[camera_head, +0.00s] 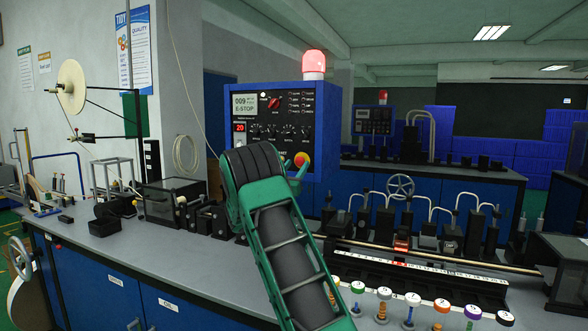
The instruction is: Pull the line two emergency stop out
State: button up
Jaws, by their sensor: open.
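The emergency stop (302,159) is a red-orange mushroom button on the right of a blue control box (333,130), with a dark panel on its front. The panel's screen (245,105) reads "E-STOP". My green and black arm reaches up from the bottom middle to just left of and below the button. My gripper (296,171) is mostly hidden behind my wrist; a small green part shows beside the button. It is open, and I cannot tell whether it touches the button. I cannot see whether the button sits in or out.
A red beacon (314,63) stands on the box. Left on the grey bench are a tape reel (72,87), a dark clear-topped case (170,197) and small black blocks. Right are a handwheel (400,186), a ruled rail (440,272) and several colour-capped rollers. A second blue control box (373,120) stands behind.

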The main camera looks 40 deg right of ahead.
jog(key=shift+w+d+r, duration=0.3)
jog(key=shift+d, duration=0.3)
jog(key=shift+c, duration=0.7)
grip_shut()
jog(key=shift+s+a, duration=0.2)
jog(key=shift+a, duration=0.4)
jog(key=shift+f, duration=0.1)
jog(key=shift+o, duration=0.7)
grip_release()
